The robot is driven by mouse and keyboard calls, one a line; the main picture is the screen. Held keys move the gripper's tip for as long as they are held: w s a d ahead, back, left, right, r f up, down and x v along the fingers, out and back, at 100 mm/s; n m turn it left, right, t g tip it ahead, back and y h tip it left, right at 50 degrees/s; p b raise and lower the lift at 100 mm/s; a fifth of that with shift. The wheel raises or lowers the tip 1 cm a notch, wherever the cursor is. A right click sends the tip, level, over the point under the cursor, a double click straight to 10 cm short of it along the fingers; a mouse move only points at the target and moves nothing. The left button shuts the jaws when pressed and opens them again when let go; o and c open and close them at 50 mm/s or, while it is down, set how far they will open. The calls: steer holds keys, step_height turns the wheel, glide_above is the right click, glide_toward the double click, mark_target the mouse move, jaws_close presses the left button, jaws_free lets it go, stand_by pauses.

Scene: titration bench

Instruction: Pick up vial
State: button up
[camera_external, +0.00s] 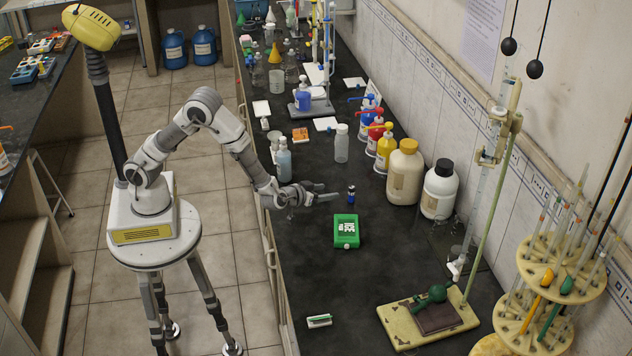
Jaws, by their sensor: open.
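A small dark blue vial (351,195) with a dark top stands upright on the black bench. My gripper (332,193) reaches in from the left over the bench. Its fingers are open and point right, toward the vial. The vial appears to be just beyond the fingertips and apart from them; the exact gap is hard to tell from this view.
A green box (346,231) lies just in front of the vial. A stand with a yellowish base (400,325) is at front right. The bench's front middle is mostly clear.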

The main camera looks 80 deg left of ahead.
mark_target(352, 194)
steer(key=x, duration=0.6)
steer(key=b+x, duration=0.1)
steer(key=x, duration=0.5)
steer(key=shift+s+a+f, duration=0.15)
steer(key=shift+s+f, duration=0.05)
steer(key=shift+s, duration=0.05)
steer(key=shift+d+x, duration=0.1)
steer(key=shift+x, duration=1.35)
steer(key=shift+d+x, duration=0.15)
steer(key=shift+x, duration=1.3)
jaws_close()
